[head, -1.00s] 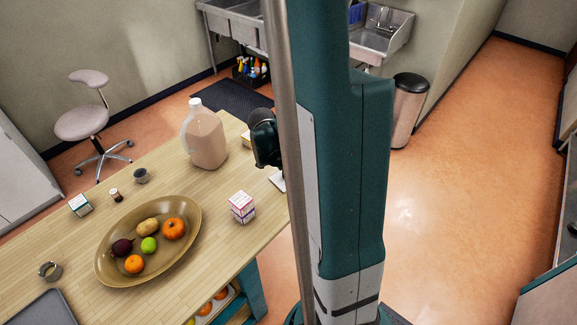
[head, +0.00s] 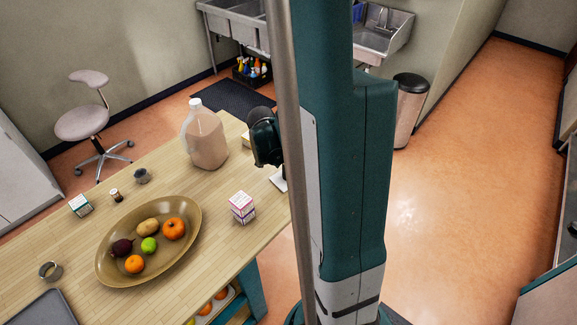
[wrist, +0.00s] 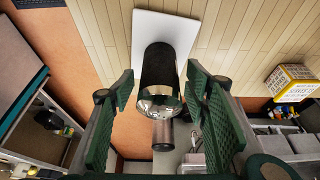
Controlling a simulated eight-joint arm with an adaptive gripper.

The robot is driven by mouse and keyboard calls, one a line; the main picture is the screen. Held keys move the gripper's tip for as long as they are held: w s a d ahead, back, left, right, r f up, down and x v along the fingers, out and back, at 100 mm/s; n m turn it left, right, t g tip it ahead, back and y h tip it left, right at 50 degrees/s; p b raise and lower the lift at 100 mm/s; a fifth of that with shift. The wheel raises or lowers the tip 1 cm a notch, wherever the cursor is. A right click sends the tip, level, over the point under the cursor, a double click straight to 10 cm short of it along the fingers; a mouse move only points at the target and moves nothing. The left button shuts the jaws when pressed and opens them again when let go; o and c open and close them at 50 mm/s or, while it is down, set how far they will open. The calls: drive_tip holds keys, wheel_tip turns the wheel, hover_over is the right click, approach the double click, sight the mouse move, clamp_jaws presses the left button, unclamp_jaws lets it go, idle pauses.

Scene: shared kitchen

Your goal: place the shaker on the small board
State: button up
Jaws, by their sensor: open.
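The shaker (wrist: 160,68) has a dark body and a shiny metal cap. In the wrist view it stands on the small white board (wrist: 185,27), looking upright, with its base against the board's surface. My gripper (wrist: 159,82) is open, with one green finger pad on each side of the shaker and a visible gap on both sides. In the head view a white corner of the board (head: 278,180) shows beside my arm. The shaker and my fingertips are hidden there behind my arm.
A yellow-and-white box (wrist: 294,84) stands to the right in the wrist view. On the wooden table are a large jug (head: 206,140), a pink-and-white box (head: 241,207), an oval fruit bowl (head: 110,273) and small jars. The table edge is close to the board.

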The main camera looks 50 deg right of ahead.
drive_tip(key=v, duration=1.1)
drive_tip(key=shift+p, duration=0.4)
drive_tip(key=shift+r, duration=0.15)
idle(0.4)
drive_tip(key=shift+a+r, duration=0.1)
drive_tip(key=shift+a, duration=0.05)
drive_tip(key=s+a+r+n+t+y, duration=0.1)
drive_tip(key=a+r+n, duration=0.4)
drive_tip(key=a, duration=0.6)
drive_tip(key=s+a+r+n+t+y, duration=0.2)
drive_tip(key=a+r+n, duration=0.3)
drive_tip(key=a, duration=0.5)
drive_tip(key=s+a+r+n+t+y, duration=0.1)
drive_tip(key=a+r+n+t, duration=0.3)
drive_tip(key=a+n, duration=0.4)
drive_tip(key=s+a+r, duration=0.1)
drive_tip(key=a, duration=0.2)
drive_tip(key=shift+s+a+y, duration=0.15)
drive_tip(key=shift+a+y, duration=0.15)
